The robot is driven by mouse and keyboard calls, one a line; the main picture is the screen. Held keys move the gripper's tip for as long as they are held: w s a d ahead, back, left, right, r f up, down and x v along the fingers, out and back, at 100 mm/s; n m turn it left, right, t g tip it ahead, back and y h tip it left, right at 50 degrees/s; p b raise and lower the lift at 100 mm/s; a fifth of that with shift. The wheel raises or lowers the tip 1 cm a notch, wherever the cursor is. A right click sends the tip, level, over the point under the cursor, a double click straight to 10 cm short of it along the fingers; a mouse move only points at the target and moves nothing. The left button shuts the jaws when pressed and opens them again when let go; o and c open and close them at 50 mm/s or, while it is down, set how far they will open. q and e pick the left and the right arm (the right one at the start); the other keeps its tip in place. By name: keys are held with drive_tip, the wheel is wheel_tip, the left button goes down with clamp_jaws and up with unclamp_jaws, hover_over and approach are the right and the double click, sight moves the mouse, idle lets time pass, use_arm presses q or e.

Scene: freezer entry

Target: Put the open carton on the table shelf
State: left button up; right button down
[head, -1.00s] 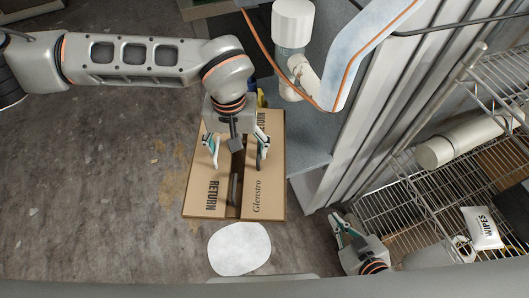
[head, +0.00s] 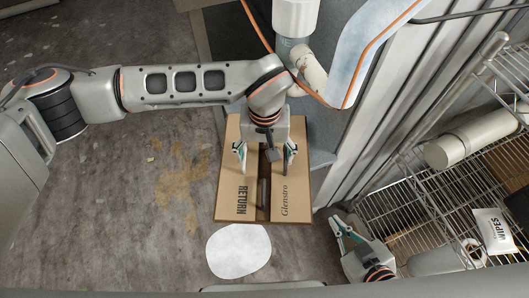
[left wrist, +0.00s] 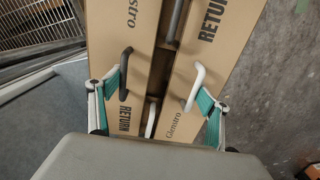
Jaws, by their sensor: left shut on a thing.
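The open carton (head: 232,205) is brown, with "RETURN" and "Glenstro" on its top flaps and a dark gap between them. It hangs from my left gripper (head: 264,165), whose two fingers are spread wide over the flaps. The left wrist view shows the same carton (left wrist: 205,75) between and beyond the fingers of my left gripper (left wrist: 158,85); where they bear on it is hard to see. My right gripper (head: 340,222) is low at the right, near the wire rack, empty with its fingers apart. I cannot tell which surface is the table shelf.
A wire rack (head: 400,216) at the right holds a pack of wipes (head: 492,231) and a pale cylinder (head: 470,138). Pale upright panels (head: 378,130) stand right of the carton. A white patch (head: 239,251) lies on the floor, which is clear at left.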

use_arm(q)
drive_tip(key=shift+r, duration=0.15)
drive_tip(key=o, duration=1.7)
drive_tip(key=shift+c, duration=0.2)
